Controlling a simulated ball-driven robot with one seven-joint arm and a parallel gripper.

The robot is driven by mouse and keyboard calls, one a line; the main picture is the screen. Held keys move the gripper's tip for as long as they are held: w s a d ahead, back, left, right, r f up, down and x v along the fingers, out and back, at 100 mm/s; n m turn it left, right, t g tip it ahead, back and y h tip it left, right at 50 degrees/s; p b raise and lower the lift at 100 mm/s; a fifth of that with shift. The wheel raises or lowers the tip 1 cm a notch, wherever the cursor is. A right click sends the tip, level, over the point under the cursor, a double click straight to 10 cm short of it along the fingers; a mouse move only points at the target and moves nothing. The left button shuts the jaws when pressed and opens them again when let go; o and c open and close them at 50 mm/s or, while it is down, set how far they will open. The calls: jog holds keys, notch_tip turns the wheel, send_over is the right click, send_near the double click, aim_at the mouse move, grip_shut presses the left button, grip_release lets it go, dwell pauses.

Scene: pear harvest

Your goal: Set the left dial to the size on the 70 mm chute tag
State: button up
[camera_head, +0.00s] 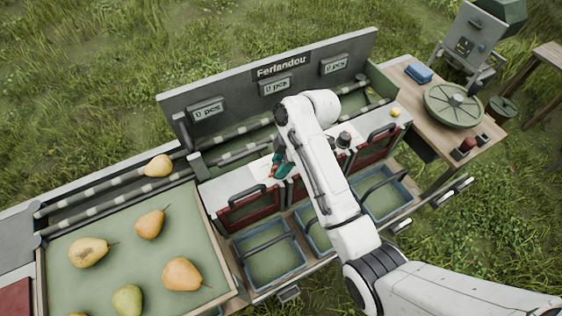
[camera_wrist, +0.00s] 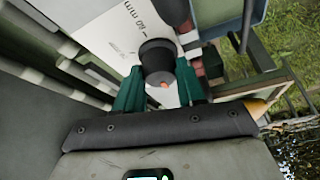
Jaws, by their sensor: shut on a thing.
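My gripper (camera_head: 280,168) is at the left white dial plate (camera_head: 260,168) on the sorter's front. In the wrist view its green fingers (camera_wrist: 160,90) are shut on the black left dial (camera_wrist: 157,52), one on each side. The dial is mostly hidden by my gripper in the head view. The plate (camera_wrist: 105,30) around it shows a printed "60 mm" mark in the wrist view; the dial's exact setting cannot be read. A second dark dial (camera_head: 344,139) stands on the plate to the right. I cannot read a 70 mm chute tag in either view.
Red chute flaps (camera_head: 250,208) with dark handles line the front above blue-rimmed bins (camera_head: 270,283). A tray (camera_head: 222,262) with several pears is at left; one pear (camera_head: 158,166) lies on the rails. A wooden side table (camera_head: 440,127) holds a green round lid (camera_head: 453,106).

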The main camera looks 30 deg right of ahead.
jog(key=shift+m, duration=0.3)
jog(key=m+t, duration=0.1)
jog(key=m, duration=0.1)
jog(key=m+h, duration=0.1)
jog(key=m, duration=0.1)
jog(key=shift+s+a+m+t, duration=0.1)
jog(key=shift+s+m+t, duration=0.05)
jog(key=shift+m+t, duration=0.2)
jog(key=m+h, duration=0.1)
jog(key=m, duration=0.2)
jog(key=m+t+h, duration=0.1)
jog(key=m, duration=0.2)
jog(key=shift+a+t, duration=0.15)
jog(key=shift+t, duration=0.1)
jog(key=m+h, duration=0.1)
jog(key=m, duration=0.2)
jog(key=m+h, duration=0.1)
jog(key=m, duration=0.2)
jog(key=shift+a+m+h, duration=0.2)
jog(key=shift+m+h, duration=0.1)
jog(key=shift+m, duration=0.05)
jog(key=m+h, duration=0.1)
jog(key=m, duration=0.1)
jog(key=m+g+h, duration=0.1)
jog(key=m, duration=0.2)
jog(key=shift+a+m, duration=0.1)
jog(key=shift+m, duration=0.2)
jog(key=o, duration=1.1)
jog(key=shift+c, duration=0.2)
